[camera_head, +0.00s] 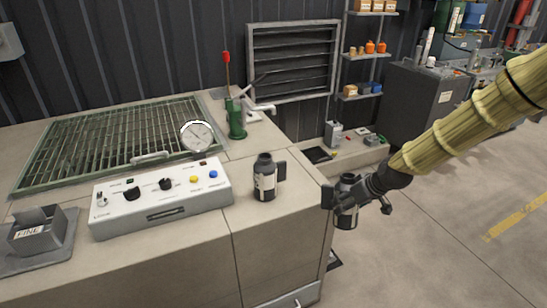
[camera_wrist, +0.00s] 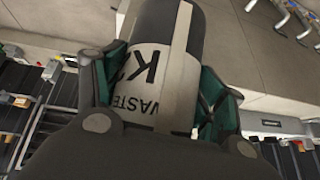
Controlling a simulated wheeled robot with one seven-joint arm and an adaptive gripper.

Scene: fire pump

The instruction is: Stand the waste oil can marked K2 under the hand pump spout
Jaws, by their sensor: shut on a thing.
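My gripper (camera_head: 356,200) is shut on a dark can with a pale label (camera_head: 346,214), held in the air just right of the bench's right edge. In the wrist view the held can (camera_wrist: 165,60) sits between both fingers, its label reading "WASTE" and "K"; the character after the K is hidden. The green hand pump (camera_head: 237,122) stands on the bench at the back, with a red-tipped lever and a pale spout (camera_head: 264,108) pointing right. A similar dark can (camera_head: 265,180) with a handle stands upright on the bench, in front of the pump; its marking is too small to read.
A white control box (camera_head: 160,200) with knobs and buttons and a round gauge (camera_head: 197,136) stand on the bench (camera_head: 285,215). A green grating (camera_head: 100,140) lies behind. A grey box marked "FINE" (camera_head: 38,235) is at the left. The bench top right of the pump is clear.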

